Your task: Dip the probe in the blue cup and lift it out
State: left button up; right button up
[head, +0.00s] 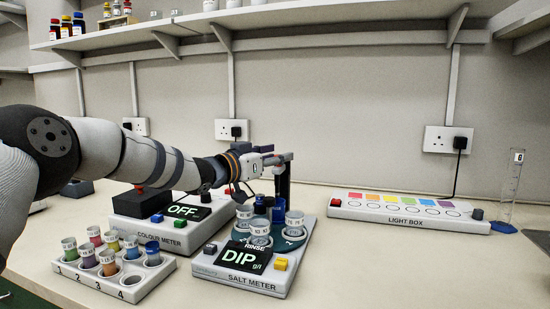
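The salt meter (235,276) stands mid-bench with "DIP g/l" on its display (245,258). White-labelled cups, one of them (260,228) at the front, stand on its dark green turntable (290,243). Dark blue shapes (279,208) show behind them; I cannot tell whether one is a cup or part of the probe. A cup with a blue band (152,248) stands in the white rack at the left. My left gripper (276,165) is above the turntable's back, beside a black upright post (285,188). Its fingers are too small to read. My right gripper is out of view.
The colour meter (158,236), reading "OFF", stands left of the salt meter. The rack (130,291) with several coloured cups is in front of it. A light box (408,211) and a glass cylinder (511,185) stand at the right. The front right bench is clear.

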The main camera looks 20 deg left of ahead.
pick_arm(q)
jog(key=shift+f, duration=0.1)
jog(key=v, duration=1.2)
